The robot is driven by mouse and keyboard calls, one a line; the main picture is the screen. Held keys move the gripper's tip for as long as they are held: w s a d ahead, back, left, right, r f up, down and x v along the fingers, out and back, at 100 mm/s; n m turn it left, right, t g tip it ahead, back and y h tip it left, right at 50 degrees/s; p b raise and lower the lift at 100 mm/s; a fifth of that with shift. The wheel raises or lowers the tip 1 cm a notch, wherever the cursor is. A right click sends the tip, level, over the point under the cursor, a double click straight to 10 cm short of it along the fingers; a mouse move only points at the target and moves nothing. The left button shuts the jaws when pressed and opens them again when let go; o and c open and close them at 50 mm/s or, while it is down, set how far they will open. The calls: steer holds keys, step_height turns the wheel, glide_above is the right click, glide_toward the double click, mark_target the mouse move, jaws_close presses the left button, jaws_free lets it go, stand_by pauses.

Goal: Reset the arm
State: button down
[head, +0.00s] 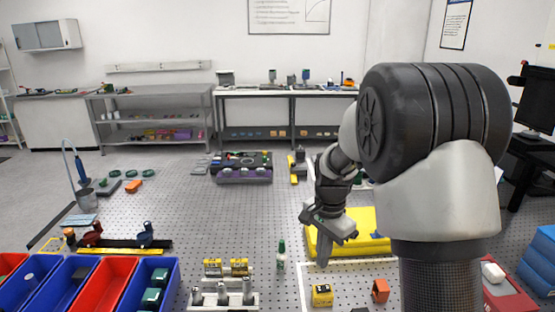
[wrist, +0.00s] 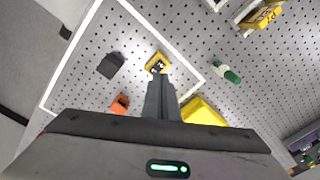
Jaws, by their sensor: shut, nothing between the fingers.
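My gripper (head: 323,262) is at the end of my arm, pointing down above the perforated table (head: 220,215). Its fingers are together with nothing between them. It also shows in the wrist view (wrist: 160,80), where the fingertips appear just below a small yellow block (wrist: 157,63). The gripper hangs above the table near the left end of a yellow platform (head: 368,222). Part of the platform and table is hidden behind my arm in the head view.
A white outline on the table holds the yellow block (head: 322,294), an orange block (head: 381,290) and a black block (wrist: 111,65). A small green-capped bottle (head: 281,256) stands left of it. Red and blue bins (head: 105,283) line the front left. Bare table lies at centre left.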

steer(key=s+r+n+t, duration=0.2)
steer(key=s+r+n, duration=0.3)
steer(key=s+r, duration=0.3)
steer(key=s+r+n+t, duration=0.3)
steer(key=s+r+n, duration=0.3)
steer(key=s, duration=1)
step_height(320, 180, up, 3)
steer(key=shift+r, duration=0.2)
